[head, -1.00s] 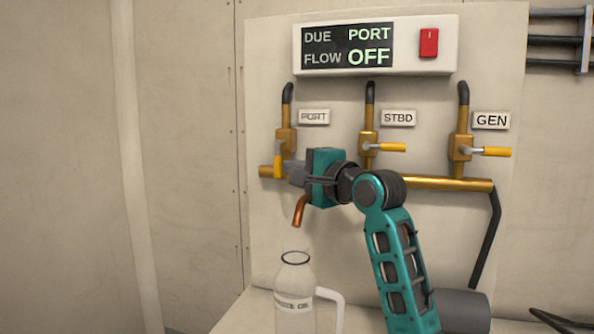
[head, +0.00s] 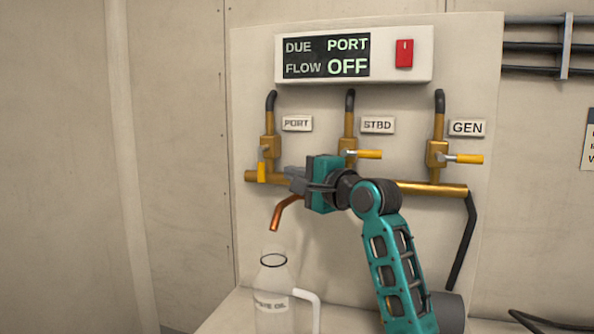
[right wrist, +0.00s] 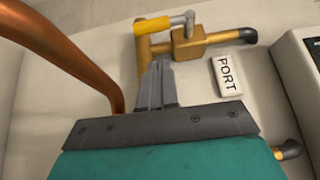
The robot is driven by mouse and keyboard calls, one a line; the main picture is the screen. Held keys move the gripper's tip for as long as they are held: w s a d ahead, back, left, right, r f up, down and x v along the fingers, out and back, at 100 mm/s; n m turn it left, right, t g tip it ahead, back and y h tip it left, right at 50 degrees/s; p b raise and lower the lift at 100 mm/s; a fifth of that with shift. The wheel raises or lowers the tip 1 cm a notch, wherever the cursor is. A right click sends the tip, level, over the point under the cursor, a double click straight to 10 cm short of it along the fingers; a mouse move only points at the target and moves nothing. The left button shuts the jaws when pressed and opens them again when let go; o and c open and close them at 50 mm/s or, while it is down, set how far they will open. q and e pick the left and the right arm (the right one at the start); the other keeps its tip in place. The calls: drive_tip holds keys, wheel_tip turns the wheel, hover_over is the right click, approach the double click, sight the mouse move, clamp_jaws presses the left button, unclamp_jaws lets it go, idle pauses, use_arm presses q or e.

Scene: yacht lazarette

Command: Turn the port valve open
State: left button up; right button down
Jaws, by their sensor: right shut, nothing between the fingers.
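My right gripper (head: 287,173) is shut and empty, just right of the handle with a small gap. It also shows in the right wrist view (right wrist: 157,64). The display (head: 326,55) reads DUE PORT, FLOW OFF. My left gripper is out of view.
The STBD valve (head: 347,153) and GEN valve (head: 437,154) stand to the right on the brass manifold (head: 430,188). A copper spout (head: 281,212) hangs below my gripper, above a clear handled bottle (head: 272,300). A red switch (head: 404,53) sits beside the display.

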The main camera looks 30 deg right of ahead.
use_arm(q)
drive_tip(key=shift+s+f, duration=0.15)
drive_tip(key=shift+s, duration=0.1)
use_arm(e)
drive_tip(key=s+d, duration=0.1)
drive_tip(key=s, duration=0.9)
drive_tip(key=shift+d, duration=0.25)
